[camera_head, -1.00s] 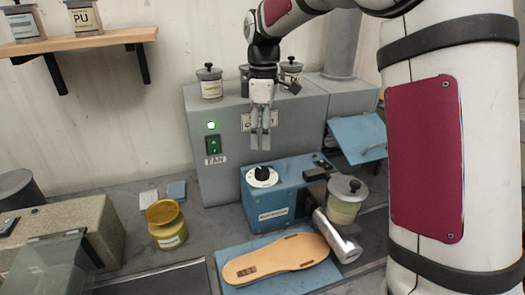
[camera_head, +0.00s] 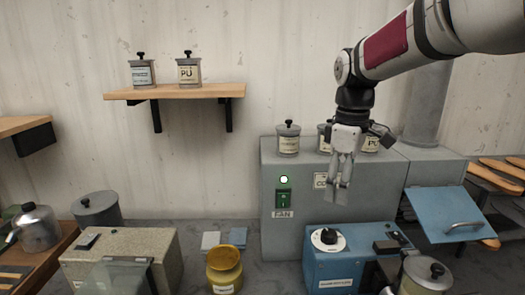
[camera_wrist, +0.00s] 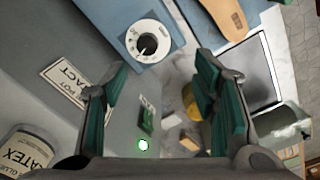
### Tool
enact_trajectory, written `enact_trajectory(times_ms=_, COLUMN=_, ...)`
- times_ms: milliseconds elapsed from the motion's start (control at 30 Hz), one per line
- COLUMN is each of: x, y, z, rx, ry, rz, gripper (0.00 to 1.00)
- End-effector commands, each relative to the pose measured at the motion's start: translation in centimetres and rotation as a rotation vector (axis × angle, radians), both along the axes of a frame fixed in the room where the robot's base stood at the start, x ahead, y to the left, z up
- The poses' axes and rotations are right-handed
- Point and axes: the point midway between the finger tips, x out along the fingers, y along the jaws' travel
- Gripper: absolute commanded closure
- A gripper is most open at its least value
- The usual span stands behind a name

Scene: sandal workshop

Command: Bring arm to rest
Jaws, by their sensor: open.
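My gripper (camera_head: 340,182) hangs pointing down in front of the grey fan cabinet (camera_head: 300,232), above the blue machine with the dial. In the wrist view its two green-padded fingers (camera_wrist: 160,105) stand apart with nothing between them. My arm reaches in from the upper right in the head view.
Lidded jars, one of them a cream-labelled jar (camera_head: 288,140), stand on the cabinet close behind my gripper. The blue machine (camera_head: 335,262) is below, and an open blue flap (camera_head: 443,214) is at right. A yellow pot (camera_head: 224,270) stands on the bench. The wall area at left is free below the shelf (camera_head: 175,92).

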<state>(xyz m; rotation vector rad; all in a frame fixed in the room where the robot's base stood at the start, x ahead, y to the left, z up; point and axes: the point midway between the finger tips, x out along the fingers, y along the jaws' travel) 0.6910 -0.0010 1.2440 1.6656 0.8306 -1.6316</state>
Motion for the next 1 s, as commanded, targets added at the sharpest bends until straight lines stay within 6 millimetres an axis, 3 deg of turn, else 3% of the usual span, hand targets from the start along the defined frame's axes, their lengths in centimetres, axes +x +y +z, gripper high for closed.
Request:
enact_trajectory(times_ms=100, x=-4.1, y=0.2, z=2.0, rx=-0.013, ry=-0.071, rz=-0.133, gripper=0.46)
enact_trajectory(times_ms=300, x=-10.5, y=0.3, z=3.4, rx=0.005, ry=-0.185, rz=-0.365, gripper=0.46)
enact_trajectory(times_ms=600, x=-19.6, y=0.0, z=2.3, rx=0.114, ry=-0.341, rz=-0.706, gripper=0.46)
enact_trajectory(times_ms=800, x=-23.4, y=-0.1, z=0.5, rx=0.199, ry=-0.4, rz=-0.865, gripper=0.46)
enact_trajectory(times_ms=1000, x=-24.5, y=-0.1, z=-0.3, rx=0.232, ry=-0.416, rz=-0.923, gripper=0.46)
